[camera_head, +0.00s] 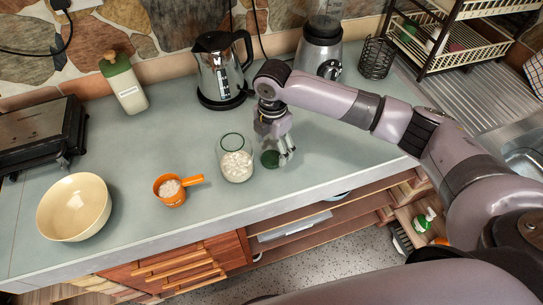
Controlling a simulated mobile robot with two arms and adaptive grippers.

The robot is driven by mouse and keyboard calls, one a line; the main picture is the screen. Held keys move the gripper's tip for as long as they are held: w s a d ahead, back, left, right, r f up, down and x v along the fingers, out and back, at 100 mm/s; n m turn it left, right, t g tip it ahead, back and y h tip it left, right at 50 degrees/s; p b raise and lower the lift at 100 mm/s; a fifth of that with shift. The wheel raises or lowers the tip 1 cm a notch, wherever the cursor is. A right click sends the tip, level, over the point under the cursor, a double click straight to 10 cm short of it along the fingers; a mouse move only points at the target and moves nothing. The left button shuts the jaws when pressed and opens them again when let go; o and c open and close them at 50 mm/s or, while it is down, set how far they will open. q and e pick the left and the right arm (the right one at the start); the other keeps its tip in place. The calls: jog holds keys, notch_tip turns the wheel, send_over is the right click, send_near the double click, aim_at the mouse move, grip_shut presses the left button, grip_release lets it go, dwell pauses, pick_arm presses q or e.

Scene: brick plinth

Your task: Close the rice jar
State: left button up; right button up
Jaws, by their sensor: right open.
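The rice jar (236,165), clear glass with a green rim and white rice inside, stands upright on the counter with its mouth uncovered. A round dark green lid (269,159) is just right of the jar, low at the counter. My right gripper (277,152) points down over the lid, its jaws open, with the fingers close to it. Whether the fingers touch the lid cannot be told. My left gripper is not in view.
An orange measuring cup (170,190) with white contents and a cream bowl (73,207) stand left of the jar on the counter (130,145). A kettle (221,70), a blender (319,48) and a green-capped bottle (124,84) stand at the back. A dish rack (455,40) is at the right.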

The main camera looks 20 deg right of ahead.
aim_at(273, 157)
jog(key=shift+d+f+p, duration=0.1)
jog(key=shift+f+p, duration=0.35)
jog(key=shift+f, duration=1.45)
jog(key=c, duration=0.8)
